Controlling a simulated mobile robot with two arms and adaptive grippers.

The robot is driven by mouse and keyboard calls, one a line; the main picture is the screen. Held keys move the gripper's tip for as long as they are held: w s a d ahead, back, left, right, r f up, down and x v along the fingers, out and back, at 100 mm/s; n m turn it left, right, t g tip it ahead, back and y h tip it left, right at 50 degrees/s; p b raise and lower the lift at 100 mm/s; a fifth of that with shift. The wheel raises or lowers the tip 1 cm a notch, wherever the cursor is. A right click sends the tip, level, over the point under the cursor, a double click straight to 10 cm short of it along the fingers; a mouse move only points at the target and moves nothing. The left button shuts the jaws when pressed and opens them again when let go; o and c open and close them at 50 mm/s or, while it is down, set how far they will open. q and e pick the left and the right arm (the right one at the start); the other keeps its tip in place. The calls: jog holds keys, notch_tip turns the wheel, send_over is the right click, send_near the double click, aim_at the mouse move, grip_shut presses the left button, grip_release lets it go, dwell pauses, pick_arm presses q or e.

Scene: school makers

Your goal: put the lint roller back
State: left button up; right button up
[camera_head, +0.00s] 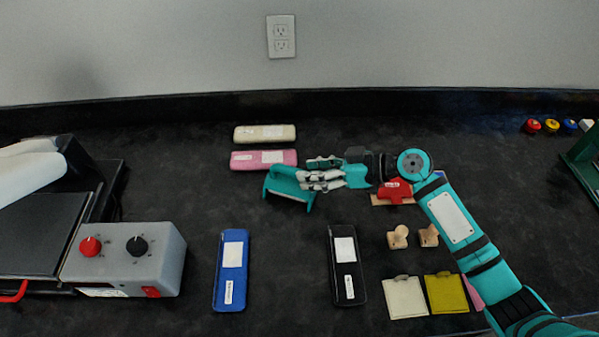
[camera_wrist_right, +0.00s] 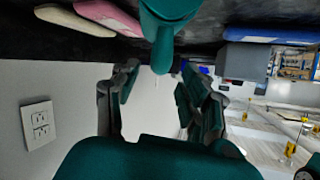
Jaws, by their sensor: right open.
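A teal piece with a wide head and a short stem, which I take for the lint roller (camera_head: 287,186), is at the tips of my right gripper (camera_head: 322,177) in the head view. In the right wrist view the teal piece (camera_wrist_right: 165,20) is at the top centre, its stem pointing down towards the space between the fingers. My right gripper (camera_wrist_right: 160,95) is open, with a finger on each side and a gap between them. I cannot tell whether either finger touches the stem. My left gripper is not in view.
Pink (camera_head: 264,159) and cream (camera_head: 265,133) cases lie behind the teal piece. Blue (camera_head: 231,270) and black (camera_head: 347,265) cases lie in front. A red-handled tool (camera_head: 397,191), wooden stamps (camera_head: 398,237) and ink pads sit right. A grey control box (camera_head: 125,260) stands left. The front-middle counter is clear.

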jog(key=b+v, duration=0.1)
jog(key=v, duration=0.7)
